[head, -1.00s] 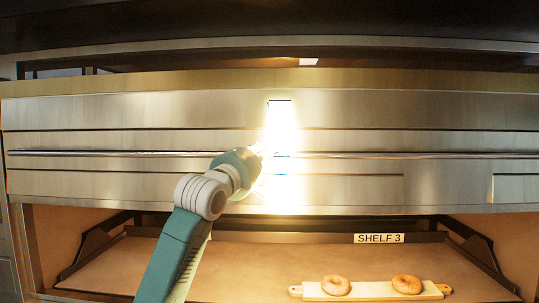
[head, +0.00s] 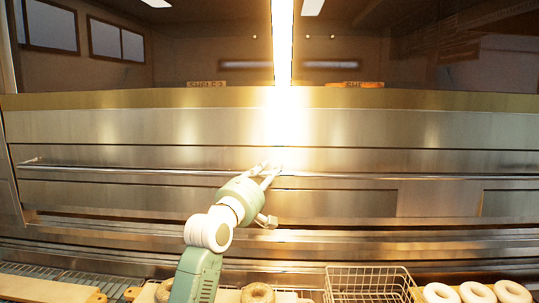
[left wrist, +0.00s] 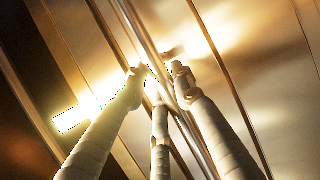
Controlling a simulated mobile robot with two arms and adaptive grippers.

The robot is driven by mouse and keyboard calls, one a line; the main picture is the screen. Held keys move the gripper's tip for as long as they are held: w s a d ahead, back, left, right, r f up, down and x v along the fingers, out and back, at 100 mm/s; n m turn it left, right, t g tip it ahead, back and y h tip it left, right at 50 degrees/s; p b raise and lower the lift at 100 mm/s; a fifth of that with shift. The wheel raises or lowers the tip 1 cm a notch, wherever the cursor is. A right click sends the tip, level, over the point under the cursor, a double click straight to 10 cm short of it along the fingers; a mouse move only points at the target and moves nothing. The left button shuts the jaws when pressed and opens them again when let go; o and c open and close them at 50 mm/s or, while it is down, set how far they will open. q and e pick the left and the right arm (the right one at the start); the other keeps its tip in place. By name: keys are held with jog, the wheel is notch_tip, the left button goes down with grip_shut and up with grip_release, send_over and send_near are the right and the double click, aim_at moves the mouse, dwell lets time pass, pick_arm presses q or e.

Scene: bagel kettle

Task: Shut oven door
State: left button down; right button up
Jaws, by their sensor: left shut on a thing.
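The oven door (head: 110,130) is a wide brushed-steel panel across the head view, with a long thin horizontal handle bar (head: 400,177) on its face. The panel covers the width ahead of me, and no open baking chamber shows below it. My left gripper (head: 271,169) is at the middle of the handle bar, shut on it. In the left wrist view, the fingers (left wrist: 158,82) close around the bar (left wrist: 190,130), which runs diagonally. Bright glare partly hides the fingertips. My right gripper is not in view.
Dark glass or an opening with small shelf labels (head: 207,84) lies above the door. Below it is a counter with a wire basket (head: 370,284), several bagels (head: 437,293) at the right, another bagel (head: 258,293) near my arm and a wooden board (head: 50,290) at the left.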

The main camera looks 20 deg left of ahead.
aim_at(278, 183)
pick_arm(q)
notch_tip(278, 183, down, 5)
jog(key=shift+f+b, duration=0.2)
jog(key=shift+b, duration=0.5)
jog(key=shift+f, duration=0.3)
jog(key=c, duration=1.4)
grip_release()
jog(key=shift+f, duration=0.1)
jog(key=shift+a, duration=0.1)
